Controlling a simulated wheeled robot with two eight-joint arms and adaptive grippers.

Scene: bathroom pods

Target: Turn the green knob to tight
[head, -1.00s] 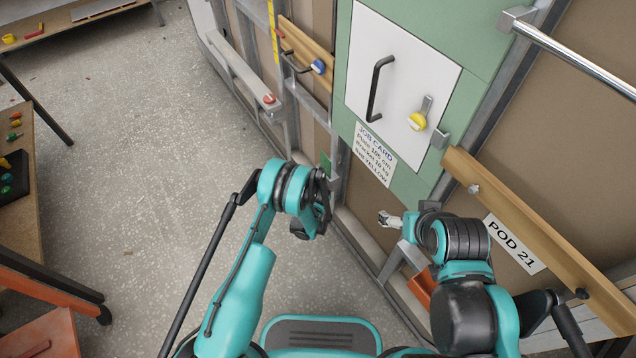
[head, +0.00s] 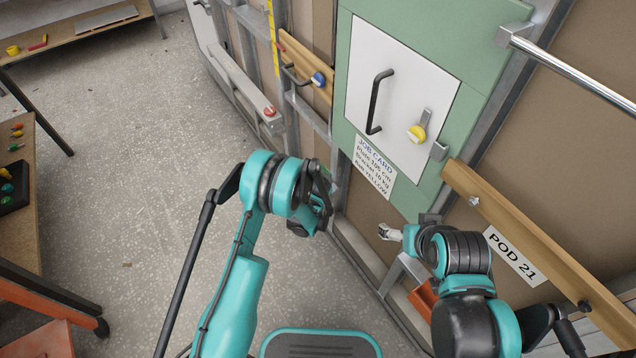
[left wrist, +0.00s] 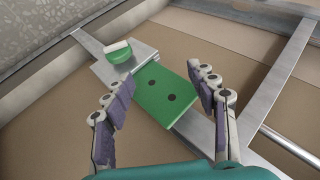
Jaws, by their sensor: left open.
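The green knob (left wrist: 118,52), with a pale bar across it, shows in the left wrist view, on a grey metal plate (left wrist: 145,49) fixed to a metal upright. In the head view my left gripper (head: 316,205) is by the pod frame, and I cannot make out the knob there. My right gripper (head: 389,232) is low before the pod wall, its jaws unclear.
A white door panel (head: 397,95) carries a black handle (head: 376,100) and a yellow knob (head: 416,133). A job card (head: 374,167) hangs below. A wooden rail (head: 520,240) crosses the right. A blue knob (head: 318,79) and red knob (head: 269,111) are farther left.

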